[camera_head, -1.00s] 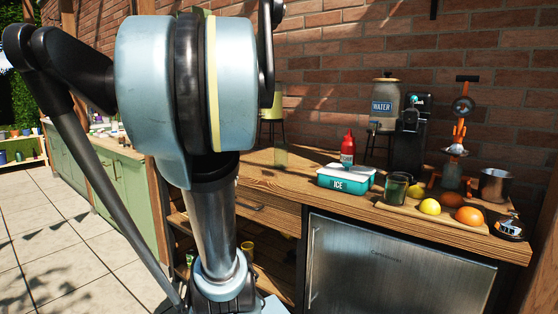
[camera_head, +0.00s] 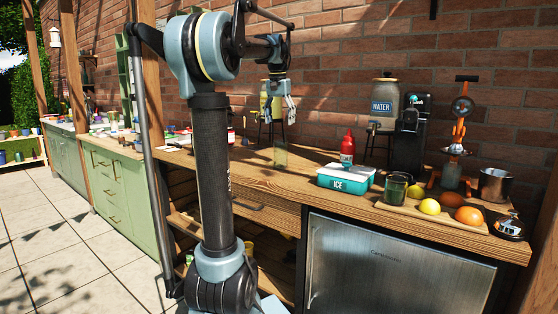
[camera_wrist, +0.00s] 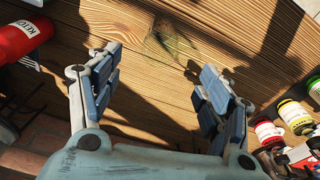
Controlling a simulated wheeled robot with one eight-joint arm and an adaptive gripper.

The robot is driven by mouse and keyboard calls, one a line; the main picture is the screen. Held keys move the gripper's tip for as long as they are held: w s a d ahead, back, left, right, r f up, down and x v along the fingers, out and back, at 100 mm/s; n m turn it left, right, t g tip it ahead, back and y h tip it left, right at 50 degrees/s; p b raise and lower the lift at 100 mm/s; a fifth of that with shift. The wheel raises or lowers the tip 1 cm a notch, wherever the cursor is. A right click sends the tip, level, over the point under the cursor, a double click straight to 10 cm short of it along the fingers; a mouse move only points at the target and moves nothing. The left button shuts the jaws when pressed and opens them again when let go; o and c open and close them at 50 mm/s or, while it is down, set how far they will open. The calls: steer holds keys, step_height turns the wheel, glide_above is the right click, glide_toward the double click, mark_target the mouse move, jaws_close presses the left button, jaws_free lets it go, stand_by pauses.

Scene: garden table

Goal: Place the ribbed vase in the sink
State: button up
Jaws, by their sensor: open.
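A greenish see-through glass vessel (camera_head: 281,155), likely the ribbed vase, stands upright on the wooden counter (camera_head: 238,170); any ribbing is too small to make out. In the wrist view it shows faintly at the top middle (camera_wrist: 172,42), beyond the fingers. My gripper (camera_head: 281,112) is above this vessel, fingers pointing down, apart from it. In the wrist view the two fingers (camera_wrist: 163,86) are spread with only bare wood between them. I cannot make out a sink in either view.
An ice box (camera_head: 345,180) and a red bottle (camera_head: 347,148) stand right of the vessel. A water dispenser (camera_head: 384,107) is behind. A board with fruit (camera_head: 468,216) is at right. Condiment bottles (camera_wrist: 295,117) show in the wrist view. Green cabinets (camera_head: 125,195) stand at left.

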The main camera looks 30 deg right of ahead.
mark_target(281, 157)
steer(key=f, duration=0.5)
steer(key=d+f, duration=0.1)
steer(key=f, duration=0.5)
steer(key=w+f, duration=0.1)
steer(key=f, duration=0.4)
steer(key=shift+d+f, duration=0.25)
steer(key=shift+f, duration=0.15)
steer(key=shift+c, duration=0.6)
steer(key=c, duration=1.2)
